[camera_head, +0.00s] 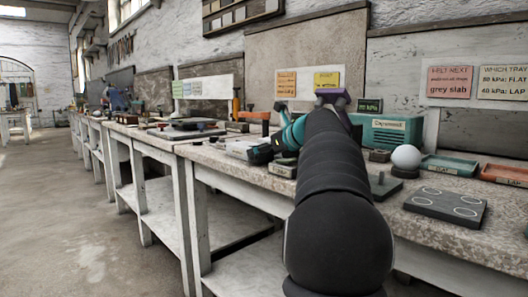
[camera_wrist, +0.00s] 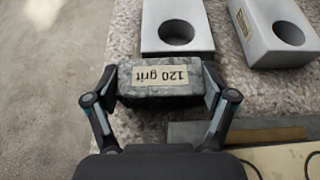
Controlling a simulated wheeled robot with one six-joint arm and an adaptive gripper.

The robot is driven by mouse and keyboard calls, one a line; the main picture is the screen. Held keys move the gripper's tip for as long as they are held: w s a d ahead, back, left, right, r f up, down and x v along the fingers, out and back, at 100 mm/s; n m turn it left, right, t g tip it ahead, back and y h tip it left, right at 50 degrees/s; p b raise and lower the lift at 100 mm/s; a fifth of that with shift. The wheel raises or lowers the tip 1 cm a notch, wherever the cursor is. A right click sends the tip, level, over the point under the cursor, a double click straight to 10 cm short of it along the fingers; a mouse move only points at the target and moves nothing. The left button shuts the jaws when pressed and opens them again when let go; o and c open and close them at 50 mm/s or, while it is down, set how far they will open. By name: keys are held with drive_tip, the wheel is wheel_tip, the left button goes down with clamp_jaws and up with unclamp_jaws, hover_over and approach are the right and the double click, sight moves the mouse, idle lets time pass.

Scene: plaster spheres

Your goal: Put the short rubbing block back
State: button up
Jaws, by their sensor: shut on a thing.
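A speckled dark grey block (camera_wrist: 160,90) with a tan label reading "120 grit" upside down is between the fingers of my gripper (camera_wrist: 161,98) in the wrist view. One finger presses on each end, so my gripper is shut on it. In the head view my gripper (camera_head: 262,153) is over the bench's front edge, beyond my dark arm; the block cannot be made out there. Two pale grey holders with round holes lie just past the block in the wrist view, one ahead (camera_wrist: 178,42) and one to the right (camera_wrist: 272,38).
The stone-topped bench (camera_head: 400,216) runs along the wall, with open floor to its left. A white sphere (camera_head: 406,157), a teal box (camera_head: 385,132), a green tray (camera_head: 450,165), an orange tray (camera_head: 503,174) and a dark plate with circles (camera_head: 446,205) stand to the right.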

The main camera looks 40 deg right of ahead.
sight(269, 152)
drive_tip(key=shift+f, duration=1.15)
drive_tip(key=o, duration=1.4)
drive_tip(key=shift+c, duration=0.2)
drive_tip(key=shift+f, duration=0.1)
drive_tip(key=shift+s, duration=0.1)
drive_tip(key=v, duration=0.2)
drive_tip(key=r+v, duration=0.1)
drive_tip(key=v, duration=0.5)
drive_tip(key=shift+w+d+r, duration=0.1)
drive_tip(key=shift+w+d, duration=0.05)
drive_tip(key=shift+w, duration=0.2)
drive_tip(key=shift+s+a+r, duration=0.25)
drive_tip(key=shift+s+r, duration=0.1)
drive_tip(key=shift+r, duration=0.2)
